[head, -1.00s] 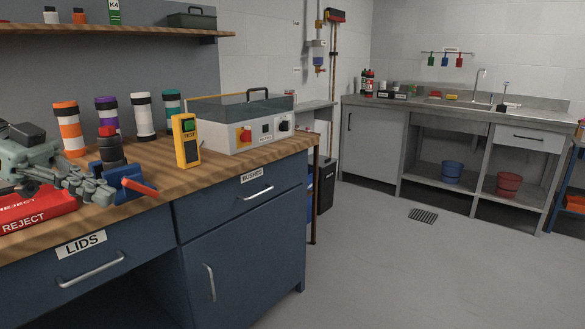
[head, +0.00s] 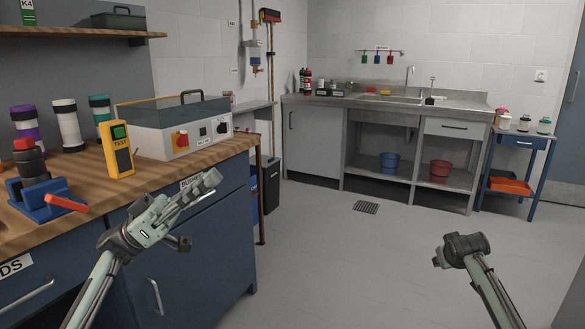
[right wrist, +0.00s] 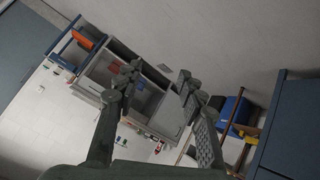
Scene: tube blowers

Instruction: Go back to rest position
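My left gripper (head: 190,200) is in front of the blue workbench (head: 200,250), near its front edge in the head view. It holds nothing that I can see. Its fingers overlap in this view, so their gap is unclear. My right arm's end (head: 462,249) shows at the lower right, over open floor; its fingers are mostly hidden there. In the right wrist view the right gripper (right wrist: 158,82) has its fingers apart with nothing between them.
The bench holds a yellow tester (head: 117,150), a lidded machine (head: 180,125), banded tubes (head: 68,125) and a blue fixture with a red handle (head: 45,200). A sink counter (head: 400,105) and a blue cart (head: 515,165) stand at the back. The middle floor is clear.

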